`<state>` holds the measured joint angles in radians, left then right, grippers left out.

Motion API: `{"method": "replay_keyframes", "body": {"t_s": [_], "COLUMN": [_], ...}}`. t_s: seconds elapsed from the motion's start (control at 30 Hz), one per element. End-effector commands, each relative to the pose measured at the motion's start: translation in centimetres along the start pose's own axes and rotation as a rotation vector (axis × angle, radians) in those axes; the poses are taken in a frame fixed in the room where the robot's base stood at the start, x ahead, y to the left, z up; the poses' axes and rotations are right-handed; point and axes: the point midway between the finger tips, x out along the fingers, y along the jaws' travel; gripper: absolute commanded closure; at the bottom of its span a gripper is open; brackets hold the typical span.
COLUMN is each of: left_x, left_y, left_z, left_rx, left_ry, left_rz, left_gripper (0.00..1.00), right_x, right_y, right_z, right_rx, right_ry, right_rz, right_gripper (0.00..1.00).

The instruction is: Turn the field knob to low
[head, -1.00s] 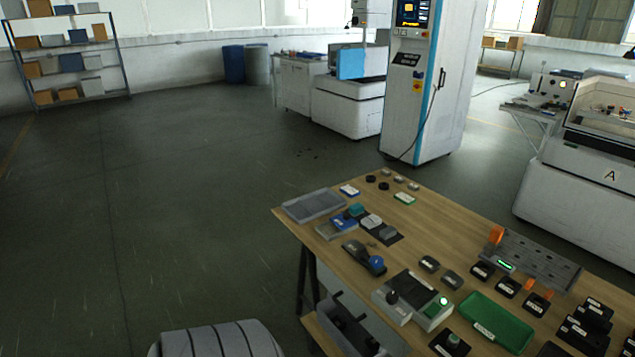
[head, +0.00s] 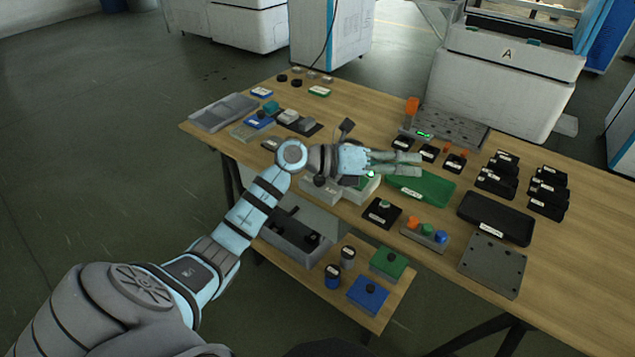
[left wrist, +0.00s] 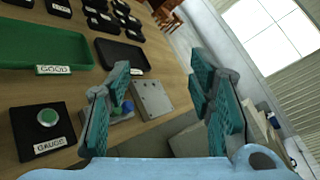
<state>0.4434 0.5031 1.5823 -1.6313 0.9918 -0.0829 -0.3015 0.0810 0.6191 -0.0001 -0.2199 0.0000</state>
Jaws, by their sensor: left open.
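My left gripper (head: 418,165) reaches in from the left over the workbench, its fingers apart and pointing right above the green tray (head: 432,193). In the left wrist view its two teal-padded fingers (left wrist: 160,80) are spread with nothing held between them. A pale control box (head: 320,190) with a dark knob (head: 320,181) and a lit green button lies below and partly behind the gripper. I cannot read a FIELD label or the knob's setting. A black box with a green button, labelled GAUGE (left wrist: 50,146), shows at the wrist view's left. My right gripper is out of view.
Beside the gripper are a grey slotted fixture (head: 460,130), a black tray (head: 497,222), a three-button strip (head: 424,238) and a grey plate (head: 493,265). Black labelled blocks crowd the right. A lower shelf holds a grey bin (head: 290,240) and blue and green boxes.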

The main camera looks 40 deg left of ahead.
Motion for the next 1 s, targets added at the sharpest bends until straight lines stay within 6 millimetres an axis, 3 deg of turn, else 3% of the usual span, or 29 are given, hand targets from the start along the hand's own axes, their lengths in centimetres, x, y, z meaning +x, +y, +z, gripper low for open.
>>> {"method": "replay_keyframes", "body": {"t_s": [0.07, 0.13, 0.23, 0.33, 0.47, 0.67, 0.83, 1.0], "left_x": [-2.9, -8.2, -15.1, -18.6, -18.5, -16.4, -14.4, -13.2], "left_y": [4.1, 7.7, 9.9, 10.4, 11.8, 15.6, 19.0, 21.1], "left_z": [0.8, 2.4, 4.3, 4.9, 4.0, 1.6, 0.0, -1.0], "left_rx": [0.225, 0.310, 0.294, 0.253, 0.241, 0.242, 0.240, 0.242], "left_ry": [0.246, 0.433, 0.588, 0.647, 0.660, 0.660, 0.664, 0.662], "left_rz": [0.246, 0.504, 0.773, 0.893, 0.911, 0.908, 0.907, 0.908], "left_gripper": [0.52, 0.52, 0.52, 0.52, 0.52, 0.52, 0.52, 0.52], "right_x": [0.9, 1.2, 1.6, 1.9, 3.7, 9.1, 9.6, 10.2], "right_y": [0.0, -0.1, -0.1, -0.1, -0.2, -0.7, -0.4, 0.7], "right_z": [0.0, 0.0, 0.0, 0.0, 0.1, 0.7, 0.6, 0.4], "right_rx": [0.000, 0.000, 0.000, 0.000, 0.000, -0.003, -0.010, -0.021], "right_ry": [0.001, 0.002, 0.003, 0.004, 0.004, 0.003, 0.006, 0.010], "right_rz": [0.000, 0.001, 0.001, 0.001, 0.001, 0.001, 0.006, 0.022], "right_gripper": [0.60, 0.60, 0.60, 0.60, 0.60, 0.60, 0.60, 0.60]}}
